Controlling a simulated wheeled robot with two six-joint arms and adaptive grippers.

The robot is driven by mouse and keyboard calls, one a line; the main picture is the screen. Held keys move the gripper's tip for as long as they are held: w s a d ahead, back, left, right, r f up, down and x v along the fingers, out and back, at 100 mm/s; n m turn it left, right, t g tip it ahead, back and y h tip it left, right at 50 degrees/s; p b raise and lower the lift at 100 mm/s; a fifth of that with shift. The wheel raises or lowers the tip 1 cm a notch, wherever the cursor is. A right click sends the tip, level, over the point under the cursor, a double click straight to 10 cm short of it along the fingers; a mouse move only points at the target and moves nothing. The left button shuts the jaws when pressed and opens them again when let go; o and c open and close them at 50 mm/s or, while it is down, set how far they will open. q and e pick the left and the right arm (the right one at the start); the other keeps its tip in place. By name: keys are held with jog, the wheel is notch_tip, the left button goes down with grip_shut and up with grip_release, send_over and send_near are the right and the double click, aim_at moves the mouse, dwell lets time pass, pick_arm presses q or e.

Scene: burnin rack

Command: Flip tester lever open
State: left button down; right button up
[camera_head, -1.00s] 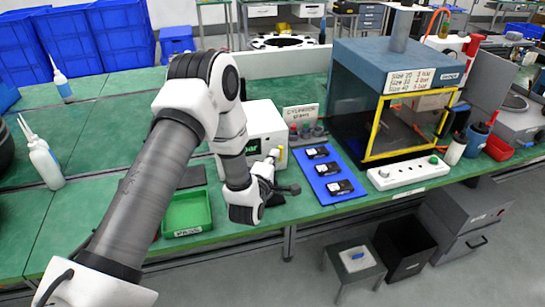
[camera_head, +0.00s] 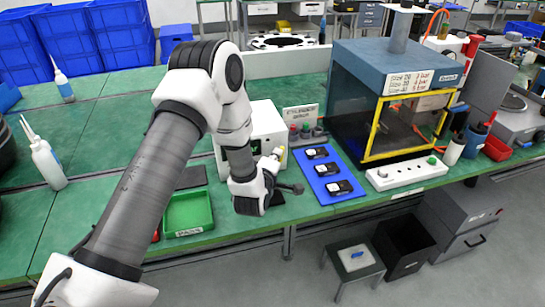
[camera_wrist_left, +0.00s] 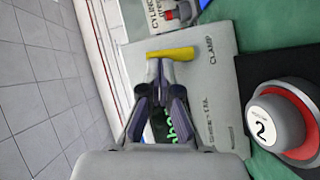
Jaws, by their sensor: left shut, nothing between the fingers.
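The tester is a white box (camera_head: 270,122) on the green bench, partly hidden behind my left arm in the head view. Its lever has a yellow handle (camera_head: 282,153) at the front right of the box. In the left wrist view the yellow handle (camera_wrist_left: 172,53) lies just beyond the fingertips, near the word CLAMP on a pale panel (camera_wrist_left: 215,75). My left gripper (camera_wrist_left: 159,78) is shut and empty, its tips close to the handle; contact cannot be told. In the head view the left gripper (camera_head: 272,181) is small and partly hidden. My right gripper is not in view.
A red-and-grey knob marked 2 (camera_wrist_left: 284,127) sits beside the panel. A blue mat (camera_head: 320,166) with several black parts lies right of the tester. A green tray (camera_head: 187,213) lies left of my gripper. A yellow-framed enclosure (camera_head: 398,62) stands farther right.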

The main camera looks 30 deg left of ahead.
pick_arm(q)
jog(key=w+d+m+g+p, duration=0.1)
jog(key=m+g+p, duration=0.1)
jog(key=w+d+m+g+y+p, duration=0.1)
jog(key=m+g, duration=0.1)
jog(key=w+d+m+g+y+p, duration=0.1)
jog(key=m+p, duration=0.1)
jog(key=shift+w+f+m+g+p, duration=0.15)
jog(key=shift+w+m+g+p, duration=0.15)
jog(key=shift+g, duration=0.1)
dwell(0.8)
jog(key=shift+w+d+f, duration=0.1)
jog(key=shift+w+d+f+b, duration=0.25)
jog(key=shift+w+f+b, duration=0.1)
jog(key=shift+b, duration=0.15)
dwell(1.1)
